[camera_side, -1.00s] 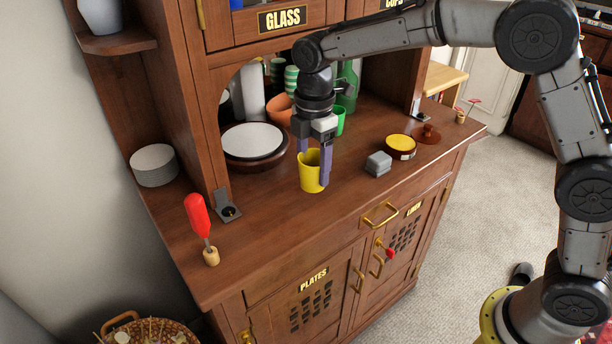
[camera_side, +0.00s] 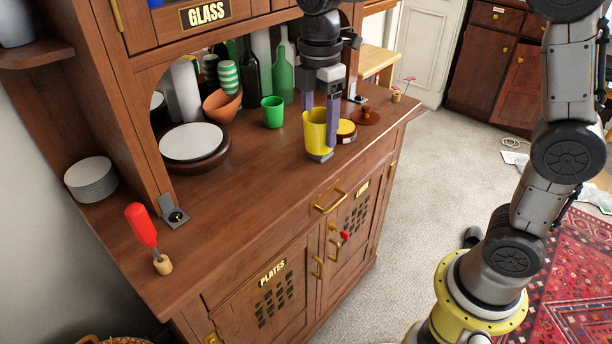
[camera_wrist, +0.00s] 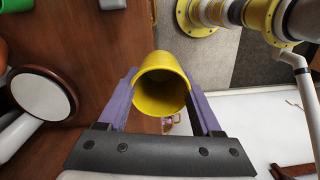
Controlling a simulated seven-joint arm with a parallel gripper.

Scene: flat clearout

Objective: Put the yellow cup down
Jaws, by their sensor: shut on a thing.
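The yellow cup (camera_side: 315,136) is upright between the two purple fingers of my gripper (camera_side: 320,122), which is shut on it, one finger on each side. I cannot tell whether the cup's base touches the block. In the wrist view the cup (camera_wrist: 160,92) shows its open mouth and seems empty.
A yellow-topped round tin (camera_side: 346,129) and a brown lid (camera_side: 365,117) are close to the right. A green cup (camera_side: 272,112), an orange bowl (camera_side: 222,105) and white plates (camera_side: 192,142) stand behind and left. The counter's front edge is near; its left front is mostly clear.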

